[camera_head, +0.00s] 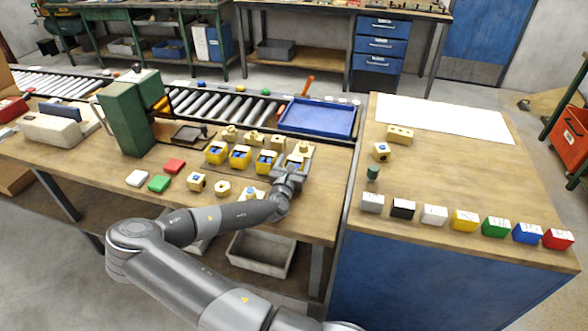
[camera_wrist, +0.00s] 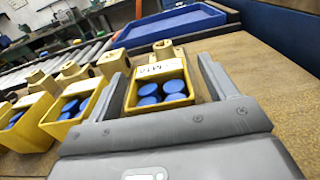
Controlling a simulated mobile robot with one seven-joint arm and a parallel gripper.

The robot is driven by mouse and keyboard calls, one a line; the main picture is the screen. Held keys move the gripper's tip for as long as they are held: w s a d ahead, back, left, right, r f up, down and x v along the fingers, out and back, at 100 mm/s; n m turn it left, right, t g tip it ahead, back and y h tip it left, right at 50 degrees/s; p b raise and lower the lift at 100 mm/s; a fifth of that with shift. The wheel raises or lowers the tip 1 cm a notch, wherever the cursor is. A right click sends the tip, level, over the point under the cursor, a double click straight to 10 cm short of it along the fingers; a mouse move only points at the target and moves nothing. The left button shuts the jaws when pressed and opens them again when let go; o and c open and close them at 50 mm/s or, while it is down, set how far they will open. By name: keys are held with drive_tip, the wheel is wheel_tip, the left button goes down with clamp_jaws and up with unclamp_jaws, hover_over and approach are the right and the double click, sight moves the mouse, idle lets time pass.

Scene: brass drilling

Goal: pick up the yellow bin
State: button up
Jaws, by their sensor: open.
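A yellow bin (camera_wrist: 157,104) holding blue round pieces, with a white label on its far rim, sits on the wooden table between my fingers in the wrist view. It also shows in the head view (camera_head: 294,162), partly hidden by my gripper (camera_head: 291,171). My gripper is open in the wrist view (camera_wrist: 162,72), with one finger on each side of the bin. Whether the fingers touch its walls is unclear. Other yellow bins with blue pieces stand in a row to its left, one of them close by (camera_head: 265,161).
Beige blocks (camera_head: 254,138) stand right behind the bins. A blue tray (camera_head: 318,117) lies farther back by the roller conveyor (camera_head: 225,104). Small colored boxes, including a yellow one (camera_head: 464,221), line the right table. A green machine (camera_head: 126,120) stands left.

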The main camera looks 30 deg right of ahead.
drive_tip(key=shift+w, duration=0.1)
drive_tip(key=c, duration=1)
drive_tip(key=shift+c, duration=0.5)
drive_tip(key=shift+r, duration=0.15)
